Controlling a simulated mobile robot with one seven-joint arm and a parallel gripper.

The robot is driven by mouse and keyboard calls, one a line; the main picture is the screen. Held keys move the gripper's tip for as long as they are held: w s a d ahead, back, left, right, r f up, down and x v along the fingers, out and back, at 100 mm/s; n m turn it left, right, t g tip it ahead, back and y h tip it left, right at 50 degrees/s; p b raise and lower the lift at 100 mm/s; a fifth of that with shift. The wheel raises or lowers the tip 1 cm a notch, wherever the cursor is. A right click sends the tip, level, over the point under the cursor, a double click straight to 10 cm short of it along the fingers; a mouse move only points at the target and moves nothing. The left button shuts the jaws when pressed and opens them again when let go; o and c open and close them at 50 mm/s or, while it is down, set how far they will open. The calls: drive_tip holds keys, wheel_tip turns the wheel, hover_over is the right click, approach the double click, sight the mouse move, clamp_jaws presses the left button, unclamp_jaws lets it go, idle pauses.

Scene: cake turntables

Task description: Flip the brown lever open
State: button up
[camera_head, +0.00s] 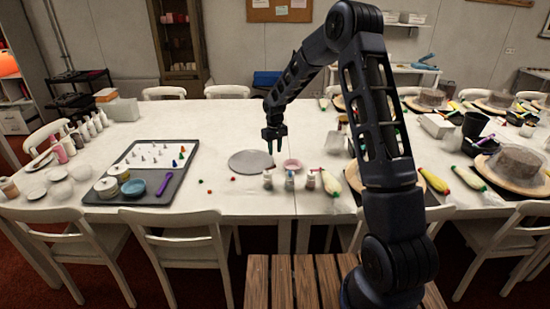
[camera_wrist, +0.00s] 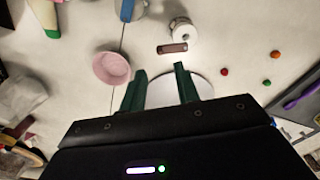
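A small brown bar (camera_wrist: 172,47) shows in the wrist view, close beside a white round jar (camera_wrist: 182,28). It may be the brown lever, but I cannot tell what it is joined to. In the head view I cannot make it out. My gripper (camera_head: 274,148) hangs pointing down above the table, near the right edge of a grey disc (camera_head: 246,162). In the wrist view its two green fingers (camera_wrist: 161,84) are spread apart with nothing between them. The brown bar lies beyond the fingertips. The disc (camera_wrist: 165,92) shows partly hidden behind the fingers and gripper body.
A pink bowl (camera_wrist: 112,68) sits beside the disc; it also shows in the head view (camera_head: 291,165). Several small bottles (camera_head: 289,181) stand near the front edge. Red (camera_wrist: 225,72) and orange (camera_wrist: 275,54) balls lie loose. A dark tray (camera_head: 183,180) is at left.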

wheel_tip(320, 180, up, 4)
drive_tip(key=shift+f, duration=0.25)
drive_tip(key=s+d+r+m+t, duration=0.1)
drive_tip(key=s+d+r+m, duration=0.1)
drive_tip(key=s+d+r, duration=0.7)
drive_tip(key=s+d+r+m+t, duration=0.1)
drive_tip(key=s+d+r, duration=0.7)
drive_tip(key=r, duration=0.4)
drive_tip(key=s+d+r+m+t, duration=0.1)
drive_tip(key=s+d, duration=0.4)
drive_tip(key=s, duration=0.7)
drive_tip(key=s+d+r+m+t, duration=0.1)
drive_tip(key=s+d, duration=0.4)
drive_tip(key=s, duration=0.7)
drive_tip(key=shift+s+r+m, duration=0.2)
drive_tip(key=shift+r+m, duration=0.05)
drive_tip(key=shift+m, duration=0.55)
